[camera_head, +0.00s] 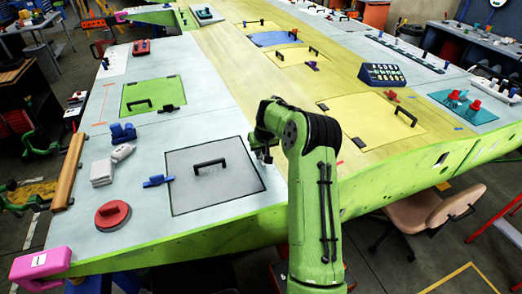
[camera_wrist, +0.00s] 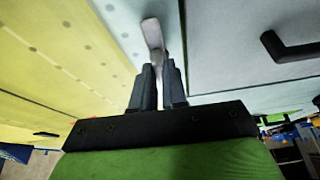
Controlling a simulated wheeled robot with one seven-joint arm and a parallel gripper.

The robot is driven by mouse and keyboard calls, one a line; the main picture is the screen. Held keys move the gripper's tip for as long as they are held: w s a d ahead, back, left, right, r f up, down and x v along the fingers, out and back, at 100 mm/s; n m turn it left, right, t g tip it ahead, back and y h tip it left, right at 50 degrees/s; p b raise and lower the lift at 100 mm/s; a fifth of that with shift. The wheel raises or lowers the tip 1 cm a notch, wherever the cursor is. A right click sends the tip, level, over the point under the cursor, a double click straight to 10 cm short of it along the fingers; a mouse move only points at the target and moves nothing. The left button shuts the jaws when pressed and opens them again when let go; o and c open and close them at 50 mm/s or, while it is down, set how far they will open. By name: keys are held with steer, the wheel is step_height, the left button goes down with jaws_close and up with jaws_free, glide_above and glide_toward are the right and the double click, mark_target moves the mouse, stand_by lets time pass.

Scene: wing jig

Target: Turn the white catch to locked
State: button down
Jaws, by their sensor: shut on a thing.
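The white catch (camera_wrist: 152,34) is a small, pale, rounded lever on the wing skin, seen in the wrist view beside the edge of the grey panel (camera_wrist: 225,50). My gripper (camera_wrist: 158,70) is shut on its near end, with a dark finger on each side. In the head view my gripper (camera_head: 263,152) is at the right edge of the grey panel (camera_head: 190,188), and the catch is mostly hidden by my arm and fingers. The panel looks closed and lies flat in the skin.
A black handle (camera_head: 211,166) stands up from the grey panel. A blue catch (camera_head: 158,181) sits at its left edge. A red round knob (camera_head: 113,214) and a white block (camera_head: 102,173) lie further left. The yellow skin right of my arm has another panel with a handle (camera_head: 405,116).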

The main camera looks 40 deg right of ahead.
steer(key=m, duration=0.1)
steer(key=m+h+b, duration=0.1)
steer(key=m, duration=0.1)
steer(key=shift+w+a, duration=0.15)
steer(key=shift+a, duration=0.1)
steer(key=m, duration=0.2)
steer(key=m+g+h, duration=0.1)
steer(key=m, duration=0.2)
steer(key=shift+w+a+r+g+h, duration=0.1)
steer(key=shift+w+a+g+h, duration=0.1)
steer(key=shift+g+h, duration=0.1)
steer(key=m+p, duration=0.1)
steer(key=m+g+p, duration=0.1)
steer(key=m+p, duration=0.1)
steer(key=m+g+p, duration=0.1)
steer(key=m, duration=0.1)
steer(key=shift+w+a+r+h+p, duration=0.1)
steer(key=shift+w+h+p, duration=0.2)
steer(key=shift+h, duration=0.1)
steer(key=shift+w+m+g+p, duration=0.2)
steer(key=shift+m+g+p, duration=0.65)
steer(key=shift+m, duration=1.25)
steer(key=shift+f+m, duration=0.2)
steer(key=shift+m, duration=0.1)
steer(key=c, duration=1.2)
jaws_free()
steer(key=shift+o, duration=0.2)
